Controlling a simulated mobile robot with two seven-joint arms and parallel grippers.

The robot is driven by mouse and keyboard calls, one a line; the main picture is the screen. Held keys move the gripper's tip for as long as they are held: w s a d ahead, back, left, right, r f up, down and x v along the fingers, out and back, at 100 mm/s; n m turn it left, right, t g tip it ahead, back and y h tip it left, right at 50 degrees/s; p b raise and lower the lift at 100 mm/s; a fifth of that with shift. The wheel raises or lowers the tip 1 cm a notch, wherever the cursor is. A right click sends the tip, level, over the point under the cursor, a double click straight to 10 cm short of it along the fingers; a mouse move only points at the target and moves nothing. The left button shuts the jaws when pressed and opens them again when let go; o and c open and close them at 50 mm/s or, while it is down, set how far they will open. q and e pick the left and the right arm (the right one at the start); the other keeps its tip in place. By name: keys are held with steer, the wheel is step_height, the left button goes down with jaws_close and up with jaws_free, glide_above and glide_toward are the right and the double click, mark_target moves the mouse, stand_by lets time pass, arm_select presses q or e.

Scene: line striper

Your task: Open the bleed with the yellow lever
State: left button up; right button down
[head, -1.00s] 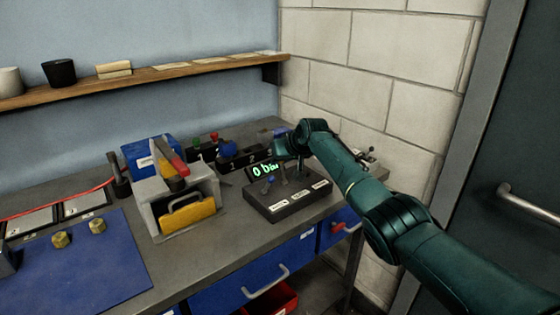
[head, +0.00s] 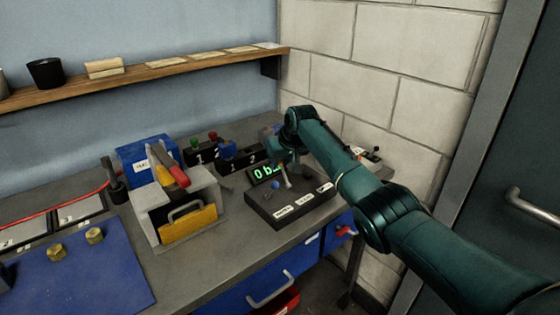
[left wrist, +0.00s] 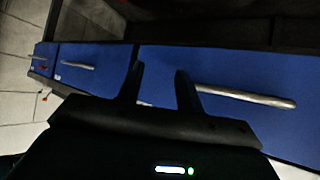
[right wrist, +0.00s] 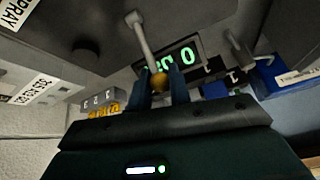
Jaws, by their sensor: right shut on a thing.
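The control box (head: 268,212) sits on the bench, with a lit green display (head: 264,172) starting with "0 b" in the head view; my gripper hides its end. Beside the display my right gripper (head: 284,160) is over the box. In the right wrist view its fingers (right wrist: 160,85) are closed around the yellow ball knob of the yellow lever (right wrist: 159,82), whose grey rod (right wrist: 143,38) runs to the box. Another lever has a blue knob (head: 274,185). My left gripper (left wrist: 160,80) is open and empty in the left wrist view, in front of blue drawers.
A grey holder (head: 205,192) with a yellow-fronted opening and tools stands left of the box. Numbered valve blocks (head: 240,162) with colored knobs stand behind. A blue mat (head: 80,280) with brass nuts lies at left. A brick wall (head: 395,85) bounds the right.

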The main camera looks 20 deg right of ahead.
steer(key=c, duration=1.4)
jaws_free()
steer(key=shift+o, duration=0.2)
steer(key=v, duration=1.3)
steer(key=shift+s+b, duration=0.15)
steer(key=shift+b, duration=0.2)
steer(key=shift+f, duration=0.1)
